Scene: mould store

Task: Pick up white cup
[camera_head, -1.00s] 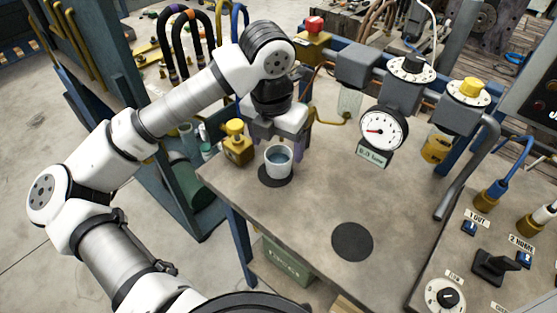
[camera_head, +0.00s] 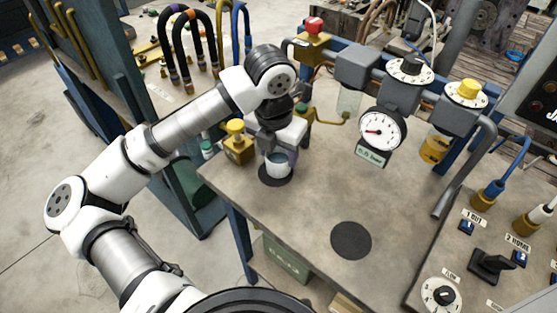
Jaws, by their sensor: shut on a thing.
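The white cup (camera_head: 278,168), with a blue-grey inside, stands upright at the left end of the grey table. It is on or just above a dark round mat (camera_head: 275,181). My gripper (camera_head: 279,152) is at the cup's rim, reaching down from behind, and is shut on the cup. The fingertips are partly hidden by the cup and the gripper body, and I cannot tell whether the cup is clear of the mat.
A second dark round mat (camera_head: 351,240) lies bare on the table. A yellow valve block (camera_head: 238,144) stands close left of the cup. A pressure gauge (camera_head: 382,130) and regulator pipework line the back. A control panel (camera_head: 490,262) is at the right.

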